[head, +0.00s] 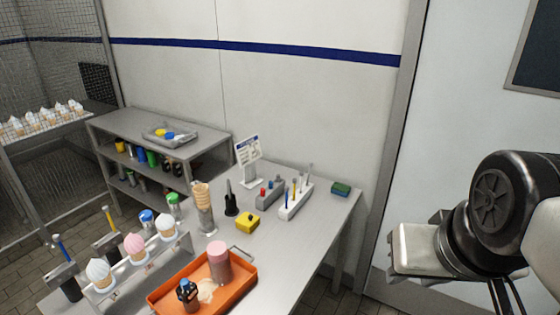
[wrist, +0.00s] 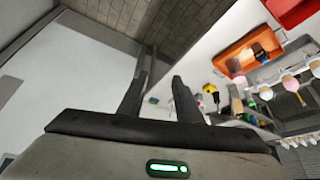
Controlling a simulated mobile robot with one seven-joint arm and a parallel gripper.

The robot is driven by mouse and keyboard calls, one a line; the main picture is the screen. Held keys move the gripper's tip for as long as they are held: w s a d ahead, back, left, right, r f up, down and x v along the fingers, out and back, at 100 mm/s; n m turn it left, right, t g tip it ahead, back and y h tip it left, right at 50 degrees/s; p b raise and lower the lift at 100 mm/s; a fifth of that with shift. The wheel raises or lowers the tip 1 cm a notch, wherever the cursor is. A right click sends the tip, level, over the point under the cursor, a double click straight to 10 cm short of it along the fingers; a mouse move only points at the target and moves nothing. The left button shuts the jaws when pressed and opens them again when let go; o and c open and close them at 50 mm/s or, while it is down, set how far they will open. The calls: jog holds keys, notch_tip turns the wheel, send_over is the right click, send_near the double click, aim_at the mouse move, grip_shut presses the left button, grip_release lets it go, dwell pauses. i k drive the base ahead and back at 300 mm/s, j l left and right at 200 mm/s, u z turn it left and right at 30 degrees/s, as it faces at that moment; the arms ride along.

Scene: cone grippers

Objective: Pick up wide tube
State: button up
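My gripper (wrist: 158,80) is open and empty in the wrist view, its two dark fingers apart. In the head view my gripper (head: 392,262) is at the right, clear of the table (head: 305,222) and everything on it. A clear tube (head: 204,222) with stacked cones in its top stands upright near the table's middle. A wide cylinder with a pink top (head: 218,264) stands in the orange tray (head: 243,289); the tray also shows in the wrist view (wrist: 228,54). I cannot tell for certain which of these is the wide tube.
The tray also holds a dark blue-topped bottle (head: 187,294). A rack (head: 140,268) with ice-cream cones stands left of it. A yellow box (head: 247,222), a black stand (head: 231,203), a sign (head: 248,158) and a white holder (head: 296,203) stand behind. The table's right front is bare.

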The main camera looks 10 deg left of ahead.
aim_at(222, 274)
jog(key=i+l+u, duration=0.2)
jog(key=u, duration=0.25)
jog(key=i+l+u, duration=0.5)
jog(key=u, duration=0.35)
jog(key=i+l+u, duration=0.1)
jog(key=l+u, duration=0.3)
jog(key=l, duration=0.15)
